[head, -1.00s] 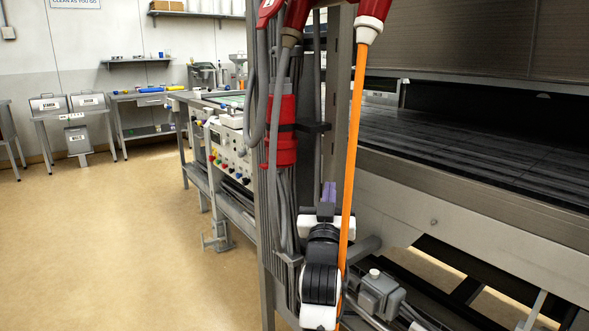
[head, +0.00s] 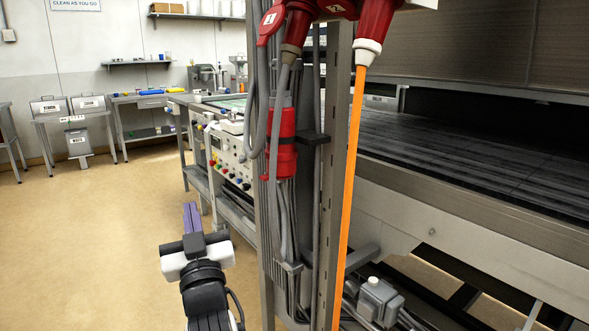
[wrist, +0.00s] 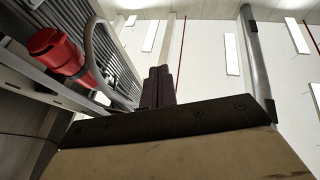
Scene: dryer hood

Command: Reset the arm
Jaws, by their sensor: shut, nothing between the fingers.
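My gripper (head: 191,219) is in the lower middle-left of the head view, above the tan floor and left of the metal post. Its purple fingers point up and are shut with nothing between them. The fingers (wrist: 157,87) also show in the wrist view, together, with ceiling and wall behind them. The gripper appears apart from the post and cables.
A metal post (head: 340,150) carries grey cables, a red connector (head: 283,145) and an orange cable (head: 350,190). The dryer bed (head: 480,150) lies to the right. A control panel (head: 228,158) stands behind. Open floor (head: 90,240) lies to the left. The red connector shows in the wrist view (wrist: 62,52).

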